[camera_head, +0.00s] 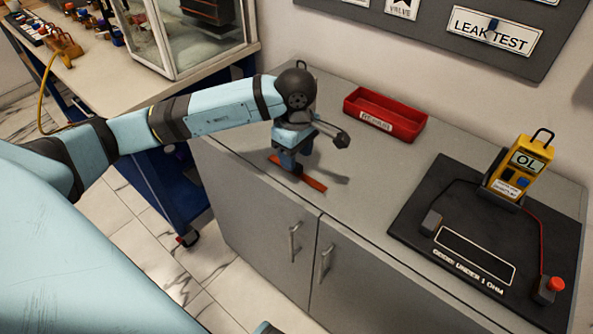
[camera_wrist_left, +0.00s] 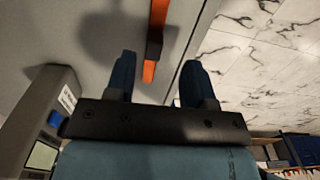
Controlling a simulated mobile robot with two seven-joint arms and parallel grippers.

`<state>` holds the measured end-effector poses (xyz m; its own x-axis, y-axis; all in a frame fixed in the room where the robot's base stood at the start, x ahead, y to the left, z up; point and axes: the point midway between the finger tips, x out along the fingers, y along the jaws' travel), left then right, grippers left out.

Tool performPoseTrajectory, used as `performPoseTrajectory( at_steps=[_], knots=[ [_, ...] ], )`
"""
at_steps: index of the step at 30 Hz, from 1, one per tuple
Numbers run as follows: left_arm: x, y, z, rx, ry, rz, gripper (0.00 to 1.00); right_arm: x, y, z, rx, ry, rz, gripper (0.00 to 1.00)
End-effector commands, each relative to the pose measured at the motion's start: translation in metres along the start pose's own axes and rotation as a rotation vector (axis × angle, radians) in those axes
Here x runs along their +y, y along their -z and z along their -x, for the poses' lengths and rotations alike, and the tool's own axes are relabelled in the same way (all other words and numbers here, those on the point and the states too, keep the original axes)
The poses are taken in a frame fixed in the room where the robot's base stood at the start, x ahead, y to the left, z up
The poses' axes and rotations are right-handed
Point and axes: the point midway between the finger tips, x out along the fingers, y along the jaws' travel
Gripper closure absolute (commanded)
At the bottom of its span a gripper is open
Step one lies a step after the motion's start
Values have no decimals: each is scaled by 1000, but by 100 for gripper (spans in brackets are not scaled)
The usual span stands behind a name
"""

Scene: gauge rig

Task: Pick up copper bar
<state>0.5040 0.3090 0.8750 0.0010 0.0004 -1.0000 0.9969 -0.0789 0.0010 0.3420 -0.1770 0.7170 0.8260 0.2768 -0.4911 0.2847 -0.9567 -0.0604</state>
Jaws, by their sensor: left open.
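The copper bar (camera_head: 313,183) is a flat orange strip lying near the front edge of the grey cabinet top in the head view. My left gripper (camera_head: 294,168) points down over its middle and hides part of it. In the left wrist view the copper bar (camera_wrist_left: 158,14) runs away from the gripper, with a dark section partway along. My left gripper (camera_wrist_left: 158,72) is open there, and the near end of the bar shows between its two blue fingers. I cannot tell the height gap between fingertips and bar. My right gripper is not in view.
A red bin (camera_head: 385,113) stands behind the gripper against the wall. A black test board (camera_head: 420,205) with a yellow meter (camera_head: 522,170) lies to the right. The cabinet top between bar and board is clear. A workbench (camera_head: 95,75) with a glass case stands at left.

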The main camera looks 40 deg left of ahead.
Motion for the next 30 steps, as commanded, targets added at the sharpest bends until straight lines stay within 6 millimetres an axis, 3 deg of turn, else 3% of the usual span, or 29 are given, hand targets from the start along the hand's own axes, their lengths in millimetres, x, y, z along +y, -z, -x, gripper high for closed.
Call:
performPoseTrajectory(
  at_steps=[9,17,24,30],
  knots=[
    [6,-3,-44,-1,3,1,51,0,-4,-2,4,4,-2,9],
    [7,-2,-49,0,1,1,51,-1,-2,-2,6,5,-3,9],
    [7,-2,-49,0,1,1,100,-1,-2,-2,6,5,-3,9],
    [7,-2,-49,0,0,1,100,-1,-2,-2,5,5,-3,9]
  ],
)
